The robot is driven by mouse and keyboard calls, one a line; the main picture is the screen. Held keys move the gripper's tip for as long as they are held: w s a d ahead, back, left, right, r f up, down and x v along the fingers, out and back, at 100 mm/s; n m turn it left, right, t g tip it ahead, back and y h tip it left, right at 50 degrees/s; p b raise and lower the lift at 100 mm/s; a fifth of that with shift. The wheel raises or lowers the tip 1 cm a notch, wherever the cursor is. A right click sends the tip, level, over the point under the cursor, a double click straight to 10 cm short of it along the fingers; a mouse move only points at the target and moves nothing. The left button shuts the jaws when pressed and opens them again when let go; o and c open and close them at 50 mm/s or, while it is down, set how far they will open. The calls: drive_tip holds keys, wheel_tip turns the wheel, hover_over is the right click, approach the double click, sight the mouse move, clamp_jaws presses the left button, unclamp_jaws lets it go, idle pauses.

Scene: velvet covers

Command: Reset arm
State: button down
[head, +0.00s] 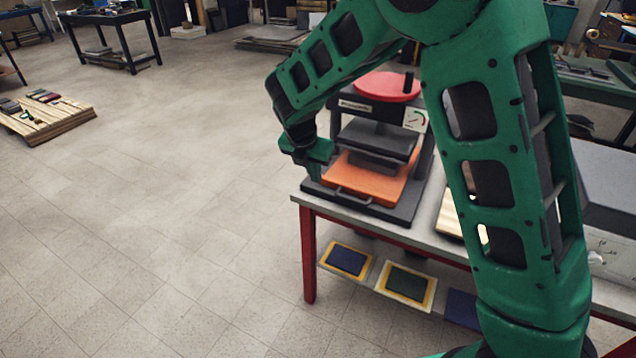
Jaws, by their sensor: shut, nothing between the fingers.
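My green arm fills the right half of the head view and bends down to the left. My gripper (314,176) is at its end, pointing down, shut and empty. It is at the left front corner of a press machine (350,105), beside the orange plate (365,178) of the press. I cannot tell whether the gripper touches the press. The press has a red round top (387,86), a dark upper plate and a grey front handle (352,196).
The press stands on a grey table (430,228) with red legs. Framed blue and green panels (406,284) lie on its lower shelf. A grey box-like machine (610,195) is at the right. The floor to the left is clear up to a wooden pallet (45,118). Workbenches stand farther back.

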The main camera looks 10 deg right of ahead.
drive_tip(key=s+d+r+m+g, duration=0.1)
drive_tip(key=s+d+r+m, duration=0.2)
drive_tip(key=s+d+m, duration=0.4)
drive_tip(key=s+d+r+m+g, duration=0.1)
drive_tip(key=s+d+r+m, duration=0.3)
drive_tip(key=d, duration=0.5)
drive_tip(key=s+d+r+m, duration=0.3)
drive_tip(key=s+d+m, duration=0.25)
drive_tip(key=d, duration=0.25)
drive_tip(key=s+d+m+y, duration=0.1)
drive_tip(key=s+d+m, duration=0.2)
drive_tip(key=s+m, duration=0.6)
drive_tip(key=s+d+m+g+y, duration=0.1)
drive_tip(key=s+d+m, duration=0.2)
drive_tip(key=s+m, duration=0.6)
drive_tip(key=s, duration=0.5)
drive_tip(key=shift+d+m+y, duration=0.3)
drive_tip(key=shift+d+m, duration=0.05)
drive_tip(key=shift+d, duration=0.05)
drive_tip(key=shift+r, duration=0.1)
